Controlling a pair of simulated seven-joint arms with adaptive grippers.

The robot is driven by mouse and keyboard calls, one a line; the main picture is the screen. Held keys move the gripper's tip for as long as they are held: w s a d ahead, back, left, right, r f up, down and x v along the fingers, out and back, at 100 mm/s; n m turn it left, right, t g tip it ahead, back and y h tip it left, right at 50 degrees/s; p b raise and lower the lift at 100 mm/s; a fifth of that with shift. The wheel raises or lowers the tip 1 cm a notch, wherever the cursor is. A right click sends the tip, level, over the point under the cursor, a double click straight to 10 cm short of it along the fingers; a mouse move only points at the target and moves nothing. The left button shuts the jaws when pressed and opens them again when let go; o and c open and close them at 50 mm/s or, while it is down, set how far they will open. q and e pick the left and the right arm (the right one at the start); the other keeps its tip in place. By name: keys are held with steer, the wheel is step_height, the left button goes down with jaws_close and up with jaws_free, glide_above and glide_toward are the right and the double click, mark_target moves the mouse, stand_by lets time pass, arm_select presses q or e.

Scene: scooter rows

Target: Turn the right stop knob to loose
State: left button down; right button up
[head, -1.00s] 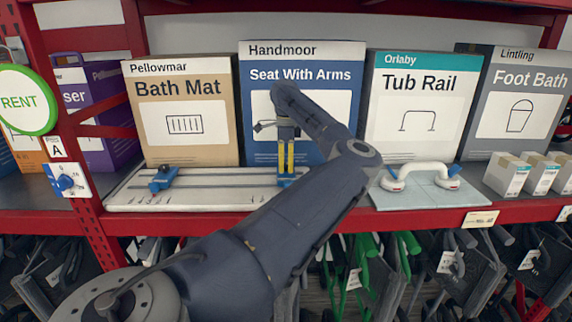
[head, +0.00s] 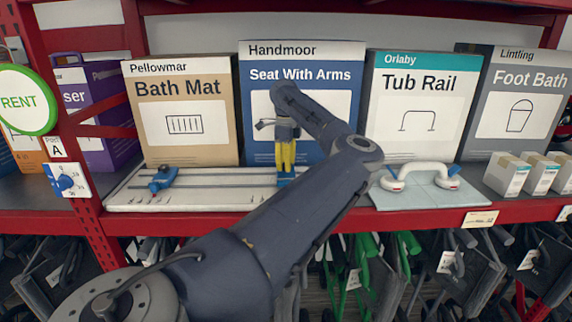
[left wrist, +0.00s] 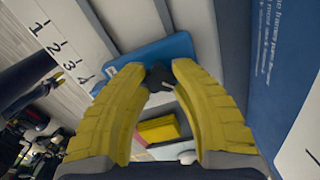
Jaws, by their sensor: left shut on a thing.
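The right stop (head: 286,180) is a blue block on the pale grooved board (head: 222,194), near its right end. In the left wrist view the same blue stop (left wrist: 165,52) carries a small dark knob (left wrist: 158,78). My left gripper (head: 286,166) points down over the stop, and its yellow fingertips (left wrist: 158,72) are shut on the dark knob, which they partly hide. The left stop (head: 162,179), also blue, sits apart near the board's left end. My right gripper is not in view.
A white grab rail (head: 420,170) sits to the right. The red shelf edge (head: 180,223) runs in front. A dial (head: 66,182) is on the left post.

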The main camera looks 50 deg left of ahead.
arm_select(q)
steer(key=c, duration=0.9)
jaws_free()
steer(key=shift+c, duration=0.2)
step_height(320, 180, up, 12)
